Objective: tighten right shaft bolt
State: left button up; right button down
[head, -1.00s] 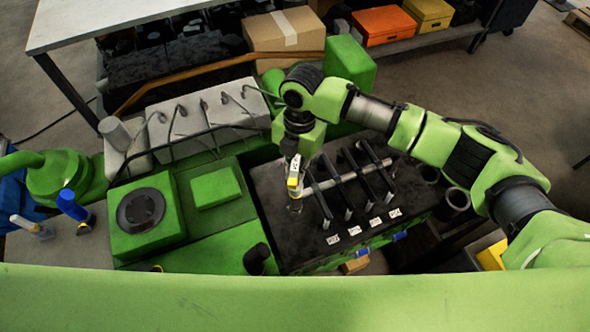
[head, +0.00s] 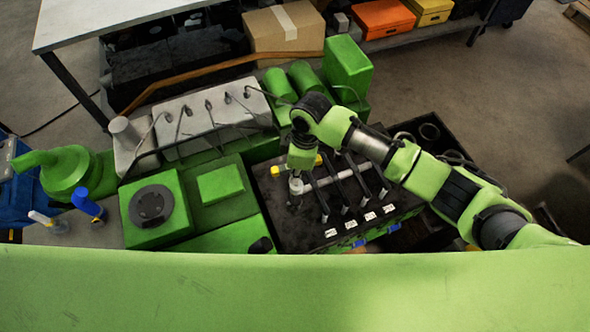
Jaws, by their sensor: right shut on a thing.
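A pale shaft (head: 335,178) lies across several dark arms on the black engine block (head: 285,228). At its left end is a pale fitting (head: 296,186); I cannot make out a separate bolt there. My right gripper (head: 301,168) points down just above this left end. It is shut on a tool with yellow parts (head: 275,171), which show on both sides of the gripper. The gripper hides the tool's middle, and I cannot tell whether the tool touches the bolt. My left gripper is not in view.
A grey cover with cables (head: 213,115) and green housings (head: 222,184) stand left of the block. Blue-handled (head: 86,202) and white-handled tools stand at the far left. A cardboard box (head: 284,36) sits behind. Dark bins lie to the right.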

jog(key=m, duration=0.6)
jog(key=shift+f+t, duration=0.1)
jog(key=shift+t, duration=0.3)
jog(key=m, duration=0.6)
jog(key=shift+d+m+h, duration=0.1)
jog(key=shift+m+h, duration=0.2)
jog(key=shift+h, duration=0.1)
jog(key=m, duration=0.3)
jog(key=shift+m+t, duration=0.3)
jog(key=m+h, duration=0.1)
jog(key=m, duration=0.3)
jog(key=shift+w+d, duration=0.1)
jog(key=shift+w, duration=0.05)
